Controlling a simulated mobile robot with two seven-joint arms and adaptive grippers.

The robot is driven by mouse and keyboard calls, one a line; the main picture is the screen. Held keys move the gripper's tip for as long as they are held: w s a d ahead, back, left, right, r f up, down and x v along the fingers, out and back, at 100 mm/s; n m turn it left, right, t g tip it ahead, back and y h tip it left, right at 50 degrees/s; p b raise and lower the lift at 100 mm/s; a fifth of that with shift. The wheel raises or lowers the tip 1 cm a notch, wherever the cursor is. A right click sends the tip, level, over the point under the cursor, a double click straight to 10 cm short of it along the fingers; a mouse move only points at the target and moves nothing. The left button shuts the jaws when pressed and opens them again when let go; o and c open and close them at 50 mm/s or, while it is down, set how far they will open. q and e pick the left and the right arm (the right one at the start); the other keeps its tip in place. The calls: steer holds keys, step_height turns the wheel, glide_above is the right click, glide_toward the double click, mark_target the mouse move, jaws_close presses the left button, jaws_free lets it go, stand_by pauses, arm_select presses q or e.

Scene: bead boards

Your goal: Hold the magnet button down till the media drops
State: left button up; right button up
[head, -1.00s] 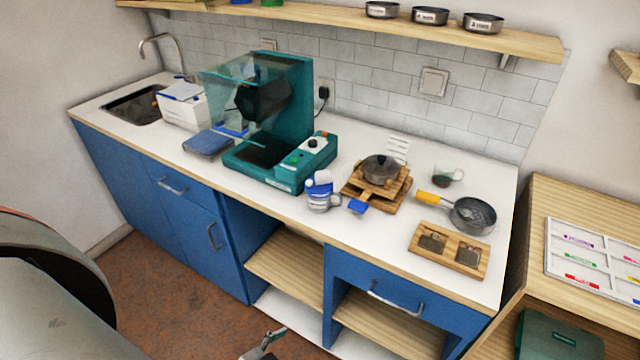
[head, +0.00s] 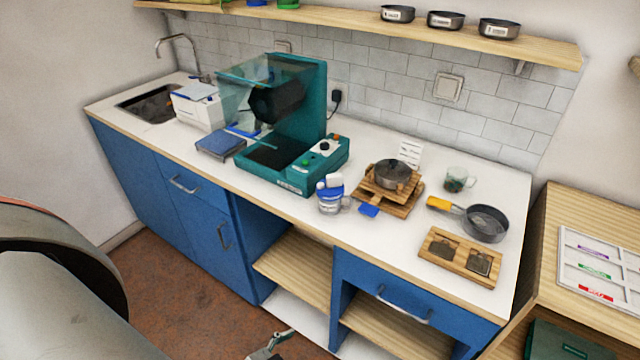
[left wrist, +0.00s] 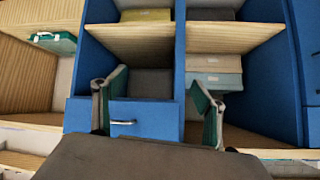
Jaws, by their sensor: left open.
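A teal machine (head: 316,100) with a clear hood and a dark part under it stands on the white counter. Its front panel (head: 322,154) carries a black knob (head: 324,146) on a white patch, a small green spot (head: 306,161) and an orange-red spot (head: 336,137); I cannot tell which is the magnet button. My left gripper (left wrist: 158,80) is open and empty in the left wrist view, facing blue cabinet shelves and a drawer. A gripper tip shows at the bottom of the head view, well below the counter and apart from the machine. My right gripper is not clearly seen.
Right of the machine on the counter (head: 400,230) are a blue-and-white jug (head: 331,194), a pot (head: 392,174) on wooden boards, a glass mug (head: 458,180), a pan (head: 484,223) and a wooden tray (head: 434,263). A blue scale (head: 220,145) is left of it.

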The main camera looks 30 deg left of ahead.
arm_select(q)
jaws_close()
stand_by(1.2)
